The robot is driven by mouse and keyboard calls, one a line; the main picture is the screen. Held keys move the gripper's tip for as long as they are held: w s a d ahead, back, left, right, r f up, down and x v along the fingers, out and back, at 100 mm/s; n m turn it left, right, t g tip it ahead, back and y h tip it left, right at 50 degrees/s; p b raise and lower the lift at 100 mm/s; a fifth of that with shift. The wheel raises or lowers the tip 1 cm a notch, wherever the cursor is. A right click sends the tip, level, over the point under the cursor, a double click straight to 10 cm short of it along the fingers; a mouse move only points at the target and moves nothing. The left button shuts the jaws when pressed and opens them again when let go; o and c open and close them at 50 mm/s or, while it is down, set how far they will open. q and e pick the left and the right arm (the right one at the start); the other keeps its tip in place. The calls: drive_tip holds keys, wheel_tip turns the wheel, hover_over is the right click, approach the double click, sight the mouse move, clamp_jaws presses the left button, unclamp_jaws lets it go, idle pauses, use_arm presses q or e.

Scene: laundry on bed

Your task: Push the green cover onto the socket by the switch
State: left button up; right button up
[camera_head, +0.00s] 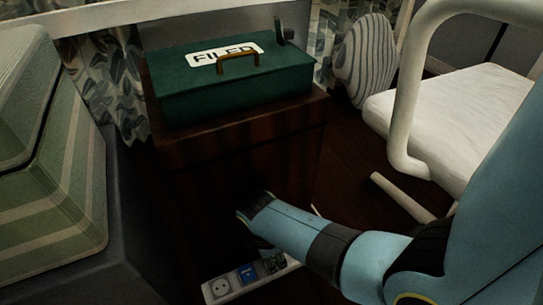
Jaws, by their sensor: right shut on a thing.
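A white power strip (235,295) lies low at the bottom centre, partly cut off by the lower edge. Its left visible socket (220,288) is bare and round with two holes. A blue cover (248,273) sits on the socket to the right of it. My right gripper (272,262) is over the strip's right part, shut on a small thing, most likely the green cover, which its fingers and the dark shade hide. I cannot make out the switch or whether the held thing touches a socket. My left gripper is not in view.
A dark wooden cabinet (240,150) stands behind the strip, with a green file box (235,85) on top. A white chair (450,115) stands at the right. Striped green bedding (50,200) fills the left. Dark floor shows between cabinet and chair.

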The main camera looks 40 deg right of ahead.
drive_tip(key=shift+p, duration=0.55)
idle(1.2)
drive_tip(key=shift+f+b, duration=0.45)
drive_tip(key=shift+f, duration=0.2)
idle(0.3)
drive_tip(key=o, duration=1)
drive_tip(key=shift+r, duration=0.1)
drive_tip(key=r, duration=0.4)
drive_tip(key=a+r, duration=0.1)
drive_tip(key=r, duration=0.6)
drive_tip(key=shift+w+a+r, duration=0.2)
drive_tip(key=shift+r, duration=0.2)
